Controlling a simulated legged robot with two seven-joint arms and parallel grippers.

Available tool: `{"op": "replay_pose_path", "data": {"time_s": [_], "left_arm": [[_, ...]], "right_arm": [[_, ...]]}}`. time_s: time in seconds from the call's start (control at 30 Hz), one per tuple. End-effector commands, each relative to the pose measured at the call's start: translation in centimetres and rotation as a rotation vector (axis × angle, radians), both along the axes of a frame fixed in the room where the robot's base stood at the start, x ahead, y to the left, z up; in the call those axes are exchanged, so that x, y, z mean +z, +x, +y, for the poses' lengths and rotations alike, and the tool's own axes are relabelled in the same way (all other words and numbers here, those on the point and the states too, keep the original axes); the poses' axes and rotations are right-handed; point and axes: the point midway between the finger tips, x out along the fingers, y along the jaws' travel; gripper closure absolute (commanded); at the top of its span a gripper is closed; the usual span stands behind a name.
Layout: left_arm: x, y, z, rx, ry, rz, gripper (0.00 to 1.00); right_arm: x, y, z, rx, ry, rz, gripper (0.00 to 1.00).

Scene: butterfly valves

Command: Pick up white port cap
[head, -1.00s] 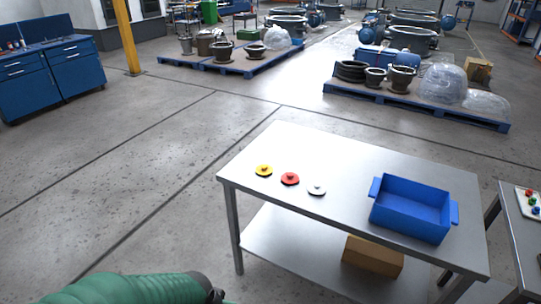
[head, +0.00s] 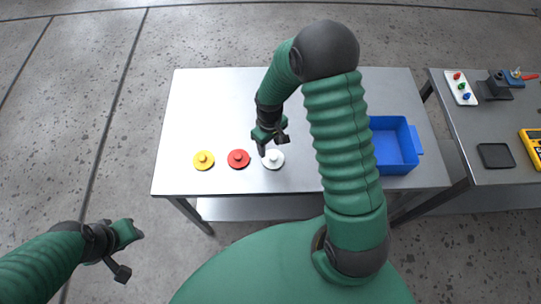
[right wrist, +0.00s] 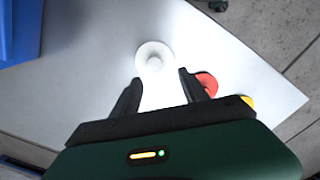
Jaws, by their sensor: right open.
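The white port cap (head: 273,159) lies flat on the metal table (head: 215,110), the rightmost of a row of three caps. My right gripper (head: 272,140) is just above and behind it in the head view. In the right wrist view the white cap (right wrist: 154,58) lies just past the fingertips, between their lines, and the right gripper (right wrist: 157,90) is open and empty. My left gripper (head: 128,254) is off the table at the lower left, with its fingers apart and nothing between them.
A red cap (head: 238,158) and a yellow cap (head: 203,160) lie left of the white one. A blue bin (head: 397,148) stands at the table's right, partly behind my right arm. A second table (head: 450,110) with small parts and a yellow meter (head: 533,143) is farther right.

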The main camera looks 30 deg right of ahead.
Motion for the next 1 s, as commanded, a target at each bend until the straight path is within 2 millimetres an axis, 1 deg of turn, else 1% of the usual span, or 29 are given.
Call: {"op": "replay_pose_path", "data": {"time_s": [0.03,0.17,0.27,0.33,0.43,0.53,0.7,1.0], "left_arm": [[0.2,0.0,0.0,0.000,0.000,0.000,0.64],[0.4,0.0,0.0,0.000,0.000,0.000,0.64],[1.2,0.0,0.0,0.000,0.000,0.000,0.64],[1.8,0.0,0.0,0.000,0.000,0.000,0.64],[1.9,0.0,0.0,0.000,0.000,-0.001,0.64],[1.9,0.0,0.0,0.000,0.000,-0.001,0.64],[1.8,0.0,0.0,0.000,0.000,0.000,0.64],[1.8,0.0,0.0,0.000,0.000,-0.001,0.64]], "right_arm": [[-0.8,0.0,0.0,0.000,0.000,0.004,0.48],[-2.2,0.2,-0.1,0.001,-0.001,0.004,0.48],[-3.5,0.2,-0.3,0.001,0.000,0.008,0.48],[-4.8,0.2,-0.6,0.000,0.000,0.009,0.48],[-6.6,0.2,-0.5,0.001,0.000,0.007,0.48],[-7.2,0.2,-0.5,0.001,-0.001,0.002,0.48],[-7.2,0.2,-0.5,0.000,0.000,0.002,0.48],[-7.2,0.3,-0.6,0.000,0.000,0.002,0.87]]}}
